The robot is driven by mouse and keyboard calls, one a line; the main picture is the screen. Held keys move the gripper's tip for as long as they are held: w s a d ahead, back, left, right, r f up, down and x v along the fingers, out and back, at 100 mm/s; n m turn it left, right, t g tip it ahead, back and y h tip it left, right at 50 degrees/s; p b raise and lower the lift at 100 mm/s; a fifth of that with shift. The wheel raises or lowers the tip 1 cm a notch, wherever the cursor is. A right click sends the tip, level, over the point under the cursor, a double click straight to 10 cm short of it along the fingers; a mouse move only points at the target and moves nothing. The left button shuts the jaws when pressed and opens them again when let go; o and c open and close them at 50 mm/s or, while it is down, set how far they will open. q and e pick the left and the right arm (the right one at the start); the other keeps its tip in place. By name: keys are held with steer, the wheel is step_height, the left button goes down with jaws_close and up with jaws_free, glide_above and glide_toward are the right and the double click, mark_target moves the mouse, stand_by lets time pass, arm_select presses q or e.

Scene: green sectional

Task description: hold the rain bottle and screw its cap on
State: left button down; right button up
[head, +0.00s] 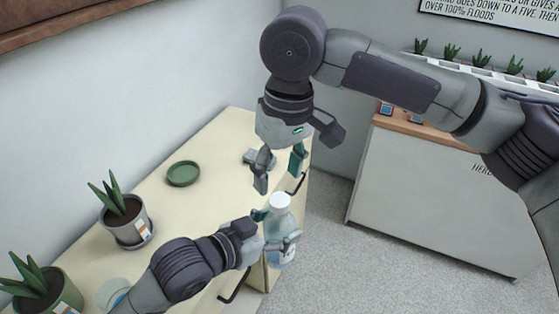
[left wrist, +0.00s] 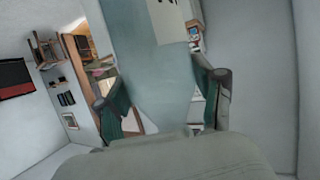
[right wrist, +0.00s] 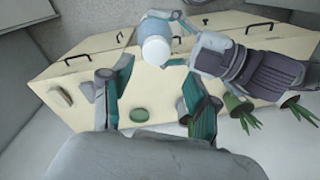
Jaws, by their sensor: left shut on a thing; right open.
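The rain bottle (head: 283,256), pale blue and translucent, is held roughly upright beyond the counter's front edge. My left gripper (head: 276,229) is shut around it; the bottle also fills the middle of the left wrist view (left wrist: 157,65), between the fingers. A white cap (head: 280,201) sits at the bottle's top; I cannot tell how tightly. The cap also shows in the right wrist view (right wrist: 155,51), beyond the fingers. My right gripper (head: 279,172) is open and empty, pointing down above the cap and apart from it. Its fingers also show in the right wrist view (right wrist: 156,100).
A cream counter (head: 215,148) with dark handles runs below. On it are a green dish (head: 183,174), a small grey object (head: 258,158) partly behind the right finger, and potted plants (head: 123,215) at left. A white cabinet (head: 430,195) stands at right, with open floor between.

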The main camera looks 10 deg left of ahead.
steer(key=n, duration=0.4)
steer(key=shift+r+n, duration=0.1)
steer(key=shift+n, duration=0.2)
steer(key=n, duration=0.4)
steer(key=shift+r, duration=0.1)
steer(key=n, duration=0.4)
steer(key=shift+r+n, duration=0.15)
steer(key=shift+n, duration=0.25)
steer(key=n, duration=0.8)
steer(key=shift+r+n+h, duration=0.2)
steer(key=shift+n+h, duration=0.1)
steer(key=n, duration=0.4)
steer(key=shift+r, duration=0.1)
steer(key=n, duration=0.6)
steer(key=shift+r, duration=0.15)
steer(key=n, duration=0.4)
steer(key=shift+r+n, duration=0.1)
steer(key=shift+n, duration=0.3)
